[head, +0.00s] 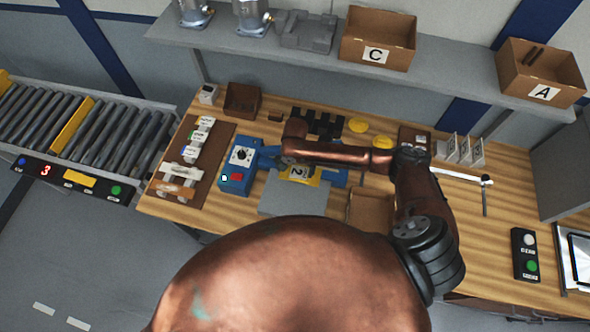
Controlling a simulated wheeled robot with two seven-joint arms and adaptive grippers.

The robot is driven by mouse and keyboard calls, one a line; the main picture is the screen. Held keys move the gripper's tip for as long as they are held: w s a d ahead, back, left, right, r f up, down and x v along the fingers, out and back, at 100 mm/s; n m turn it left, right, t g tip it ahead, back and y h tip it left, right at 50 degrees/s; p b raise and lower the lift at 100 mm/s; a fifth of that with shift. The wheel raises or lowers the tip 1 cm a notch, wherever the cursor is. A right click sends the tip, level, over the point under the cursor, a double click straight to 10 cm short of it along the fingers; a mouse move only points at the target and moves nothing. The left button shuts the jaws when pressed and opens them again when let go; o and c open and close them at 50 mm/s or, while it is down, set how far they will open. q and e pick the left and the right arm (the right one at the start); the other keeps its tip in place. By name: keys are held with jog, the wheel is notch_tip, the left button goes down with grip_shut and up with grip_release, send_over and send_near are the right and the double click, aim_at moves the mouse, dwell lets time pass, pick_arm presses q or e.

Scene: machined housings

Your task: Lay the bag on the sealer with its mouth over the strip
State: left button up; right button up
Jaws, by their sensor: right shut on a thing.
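The blue sealer (233,178) stands on the wooden bench, with a dial and lit buttons on its control box and a grey plate (285,200) in front. The bag (300,173), with a yellow label marked 2, shows just below my right forearm, over the sealer. My right gripper (284,160) is over the sealer at the bag's far left side, shut on the bag; its fingers are mostly hidden by my wrist. The strip and the bag's mouth are hidden, so I cannot tell how they line up. My left gripper is not in view.
An open cardboard box (370,210) stands right of the grey plate. A brown board (195,165) with white parts lies left of the sealer. Yellow round items (359,125) and a dark rack (318,122) are behind my arm.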

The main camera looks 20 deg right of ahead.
aim_at(295, 172)
jog(key=shift+f, duration=0.7)
jog(key=o, duration=1.2)
jog(key=shift+r, duration=0.1)
notch_tip(295, 172, up, 12)
jog(key=shift+f, duration=0.1)
